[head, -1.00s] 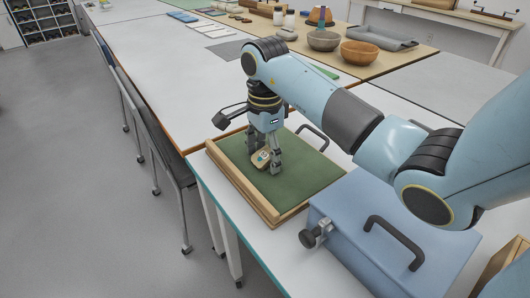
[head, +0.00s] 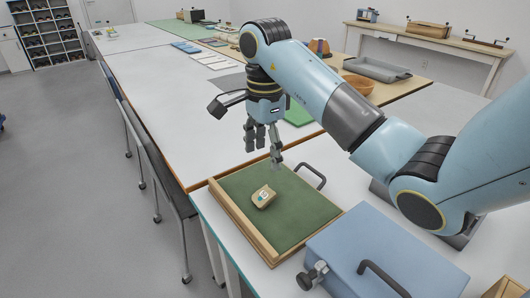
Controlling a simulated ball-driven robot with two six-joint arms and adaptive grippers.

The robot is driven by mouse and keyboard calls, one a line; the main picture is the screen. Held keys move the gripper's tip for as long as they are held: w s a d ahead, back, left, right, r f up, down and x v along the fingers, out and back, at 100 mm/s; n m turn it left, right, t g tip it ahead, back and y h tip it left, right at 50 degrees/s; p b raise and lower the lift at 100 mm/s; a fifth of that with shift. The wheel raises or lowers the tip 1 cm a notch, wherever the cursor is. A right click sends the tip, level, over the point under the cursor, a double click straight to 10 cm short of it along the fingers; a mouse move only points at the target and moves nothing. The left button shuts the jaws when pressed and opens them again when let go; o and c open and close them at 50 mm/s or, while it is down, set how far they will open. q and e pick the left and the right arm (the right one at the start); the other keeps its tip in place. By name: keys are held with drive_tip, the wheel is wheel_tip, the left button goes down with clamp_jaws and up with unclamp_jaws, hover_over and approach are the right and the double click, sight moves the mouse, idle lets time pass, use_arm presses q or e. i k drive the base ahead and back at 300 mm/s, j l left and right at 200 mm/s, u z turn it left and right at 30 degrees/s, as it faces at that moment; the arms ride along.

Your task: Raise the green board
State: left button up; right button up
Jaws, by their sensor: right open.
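A small tan sherd (head: 264,196) with a teal and white mark lies on the green surface. My right gripper (head: 263,160) is open and empty, above the far edge of the board and apart from the sherd. My left gripper is not in view.
A blue case (head: 385,245) with a dark handle and latch stands just right of the board. A chair (head: 165,185) stands along the table's left side. The white tabletop (head: 170,95) beyond the board is largely clear.

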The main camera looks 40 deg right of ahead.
sight(300, 211)
drive_tip(key=k+j, duration=0.2)
drive_tip(key=j, duration=0.2)
drive_tip(key=k+j, duration=0.2)
drive_tip(key=j, duration=0.2)
drive_tip(key=k+j, duration=0.2)
drive_tip(key=j, duration=0.2)
